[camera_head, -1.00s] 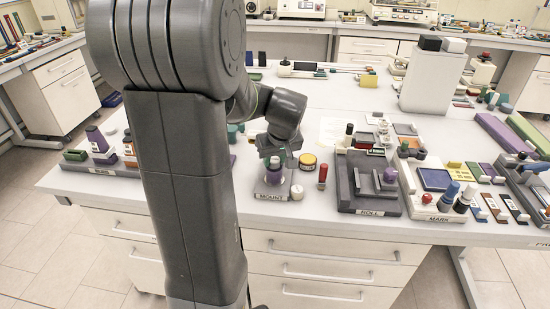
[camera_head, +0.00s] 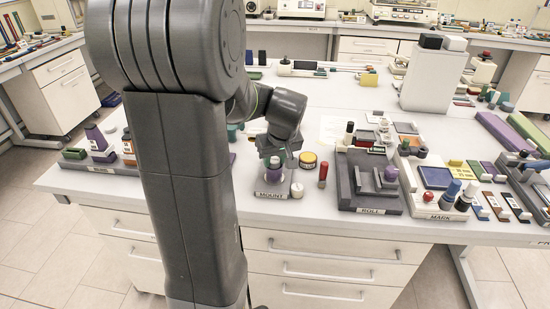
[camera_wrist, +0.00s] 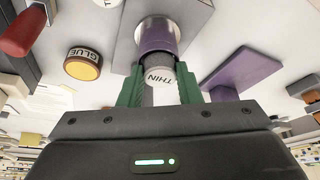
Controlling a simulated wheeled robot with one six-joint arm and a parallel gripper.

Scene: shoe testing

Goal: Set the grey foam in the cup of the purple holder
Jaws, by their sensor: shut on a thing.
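My gripper (camera_wrist: 160,92) has green fingers shut on a light grey piece marked "THIN" (camera_wrist: 160,77), which I take to be the grey foam. The purple holder (camera_wrist: 157,38), with a shiny metallic part, stands on a grey base marked "MOUNT" (camera_head: 270,195). The foam's far end is right at the purple holder in the wrist view. I cannot tell whether it is inside the cup or only at its rim. In the head view my gripper (camera_head: 275,158) is directly above the purple holder (camera_head: 273,174), and the foam is hidden there.
A purple block (camera_wrist: 242,68) lies on the other side. The "ROLL" station (camera_head: 370,211) is further right.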

